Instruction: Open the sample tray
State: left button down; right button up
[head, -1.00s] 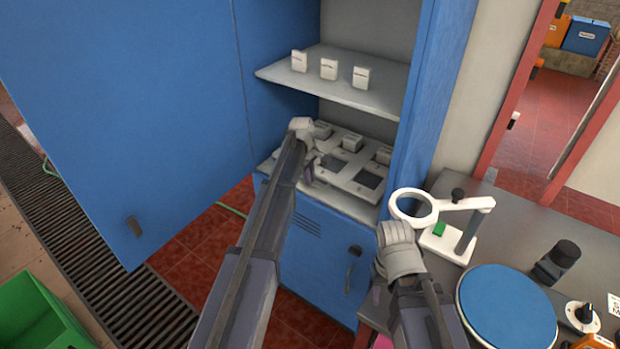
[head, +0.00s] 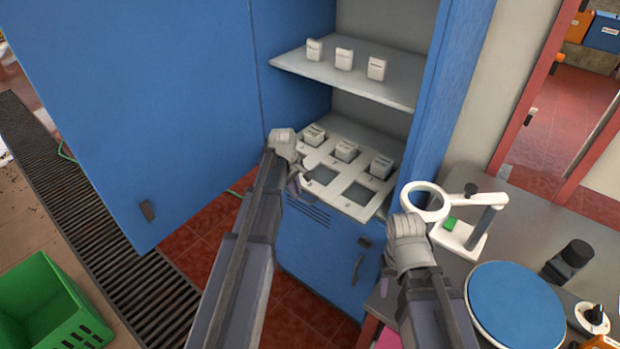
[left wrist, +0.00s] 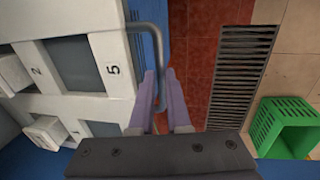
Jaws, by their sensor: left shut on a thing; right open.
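The sample tray (head: 327,191) is a pale grey drawer in the blue cabinet, partly slid out towards me. White sample blocks sit in its rear pockets; two front pockets in view are empty. In the left wrist view the tray (left wrist: 110,100) shows at left with printed numbers, including a 5. Its grey bar handle (left wrist: 160,45) stands out from its front. My left gripper (head: 296,185) is at the tray's front; in the left wrist view its fingers (left wrist: 160,98) are shut on the handle. My right gripper (head: 386,284) is open and empty, right of the cabinet front.
The cabinet door (head: 130,110) stands open at left. A shelf (head: 340,78) with three white blocks is above the tray. A magnifier stand (head: 480,235) and a blue round plate (head: 515,308) are on the right bench. A green crate (head: 45,300) stands on the floor.

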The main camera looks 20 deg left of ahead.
pick_arm(q)
jog(key=s+a, duration=0.2)
jog(key=s, duration=0.4)
jog(key=s+a, duration=0.2)
jog(key=s, duration=0.4)
jog(key=shift+s+a, duration=0.25)
jog(key=c, duration=0.9)
grip_release()
jog(key=shift+r, duration=0.1)
pick_arm(e)
jog(key=shift+r, duration=0.1)
pick_arm(q)
jog(key=r+p, duration=0.2)
jog(key=s+r+p, duration=0.1)
jog(key=r+p, duration=0.4)
jog(key=shift+s+a+r+p, duration=0.2)
jog(key=shift+a+r+p, duration=0.05)
jog(key=shift+a+p, duration=0.1)
pick_arm(e)
notch_tip(320, 180, up, 8)
jog(key=shift+f, duration=0.25)
